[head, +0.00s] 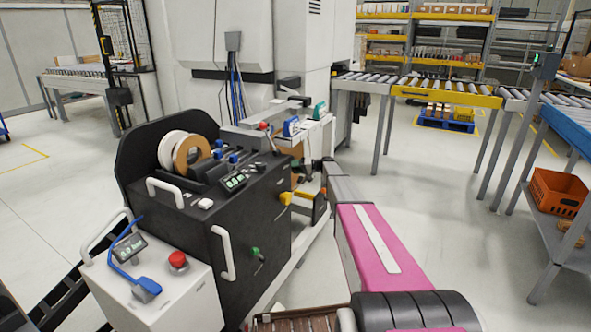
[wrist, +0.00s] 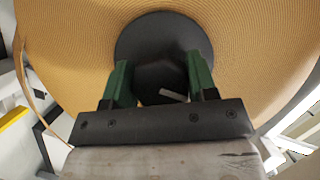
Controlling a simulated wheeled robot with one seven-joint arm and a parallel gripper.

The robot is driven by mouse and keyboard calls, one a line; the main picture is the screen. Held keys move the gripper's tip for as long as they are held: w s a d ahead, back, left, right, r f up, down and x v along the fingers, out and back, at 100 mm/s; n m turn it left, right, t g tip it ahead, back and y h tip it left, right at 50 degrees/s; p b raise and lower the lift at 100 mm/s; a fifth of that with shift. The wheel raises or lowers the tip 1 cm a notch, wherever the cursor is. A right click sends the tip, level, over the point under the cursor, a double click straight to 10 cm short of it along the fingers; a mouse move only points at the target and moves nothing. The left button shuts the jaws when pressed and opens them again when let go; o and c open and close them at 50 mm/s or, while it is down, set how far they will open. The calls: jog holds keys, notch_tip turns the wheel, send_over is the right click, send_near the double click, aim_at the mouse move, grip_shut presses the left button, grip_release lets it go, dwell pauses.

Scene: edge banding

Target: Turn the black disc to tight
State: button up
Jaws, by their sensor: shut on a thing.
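The black disc (wrist: 160,30) lies flat against the middle of a large tan wound roll (wrist: 240,30) in the wrist view. A darker raised knob (wrist: 158,75) stands out from its centre, with a small pale lever or mark at its lower right. My gripper (wrist: 160,72) has its two green fingers on either side of this knob and is shut on it. The lower part of the knob is hidden behind the gripper's dark palm. In the head view my gripper and the disc cannot be made out clearly beyond the far end of my pink and grey arm.
In the head view a black machine (head: 205,225) with white handles, a white roll (head: 172,148) and a tan roll (head: 192,153) stands left of my arm. A white control box (head: 150,290) with a red button is in front.

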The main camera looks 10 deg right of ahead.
jog(key=o, duration=0.9)
jog(key=shift+d, duration=0.15)
jog(key=v, duration=1)
jog(key=shift+s+d, duration=0.15)
jog(key=shift+d, duration=0.15)
